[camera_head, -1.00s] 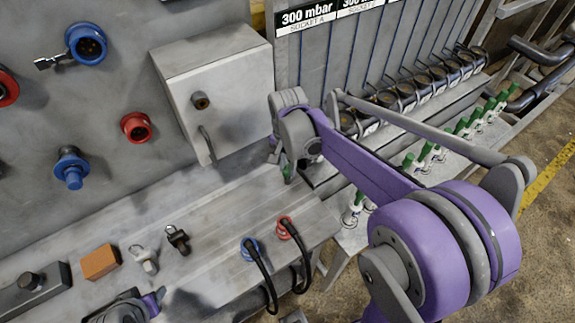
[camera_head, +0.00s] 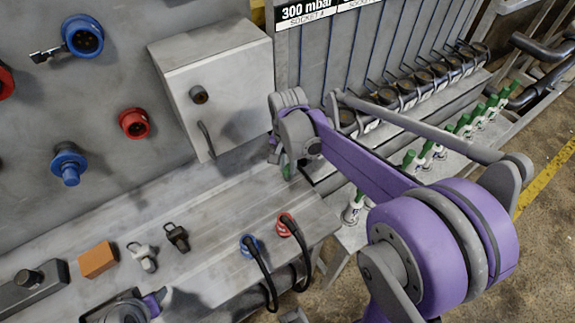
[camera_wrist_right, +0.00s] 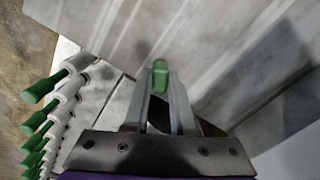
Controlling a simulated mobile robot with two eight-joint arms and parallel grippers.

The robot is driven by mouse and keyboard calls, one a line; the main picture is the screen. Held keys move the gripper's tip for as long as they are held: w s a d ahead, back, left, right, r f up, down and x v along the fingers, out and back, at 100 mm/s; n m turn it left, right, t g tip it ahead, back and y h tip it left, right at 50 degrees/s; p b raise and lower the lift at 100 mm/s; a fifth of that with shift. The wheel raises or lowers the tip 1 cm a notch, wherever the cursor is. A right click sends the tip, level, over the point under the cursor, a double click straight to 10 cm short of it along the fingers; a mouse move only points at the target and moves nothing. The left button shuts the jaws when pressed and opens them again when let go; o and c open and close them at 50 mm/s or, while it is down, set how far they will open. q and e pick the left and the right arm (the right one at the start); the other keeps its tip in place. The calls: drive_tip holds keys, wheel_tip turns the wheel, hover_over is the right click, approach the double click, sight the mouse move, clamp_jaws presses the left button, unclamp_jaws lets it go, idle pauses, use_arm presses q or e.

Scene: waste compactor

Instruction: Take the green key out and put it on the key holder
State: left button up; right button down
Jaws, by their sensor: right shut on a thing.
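My right gripper (camera_head: 285,168) is low over the grey bench, just right of the wall cabinet. In the right wrist view my right gripper (camera_wrist_right: 160,88) is shut on a small green piece (camera_wrist_right: 160,74), which looks like the green key. Its green end shows between the fingertips; the rest is hidden by the fingers. In the head view only a bit of green shows there. I cannot make out which thing is the key holder. My left gripper (camera_head: 128,308) shows partly at the bottom left edge, and its jaws cannot be made out.
The cabinet (camera_head: 215,90) stands behind the bench (camera_head: 215,195). Green-handled valves (camera_head: 409,159) line the right side.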

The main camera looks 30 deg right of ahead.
idle(0.6)
drive_tip(key=c, duration=0.7)
unclamp_jaws()
drive_tip(key=shift+c, duration=0.2)
drive_tip(key=shift+r+p, duration=1.9)
drive_tip(key=shift+r, duration=1.6)
use_arm(q)
drive_tip(key=r, duration=0.1)
drive_tip(key=w+r, duration=0.1)
drive_tip(key=r, duration=0.3)
drive_tip(key=shift+w, duration=0.4)
drive_tip(key=shift+s, duration=0.1)
use_arm(e)
drive_tip(key=shift+f, duration=0.15)
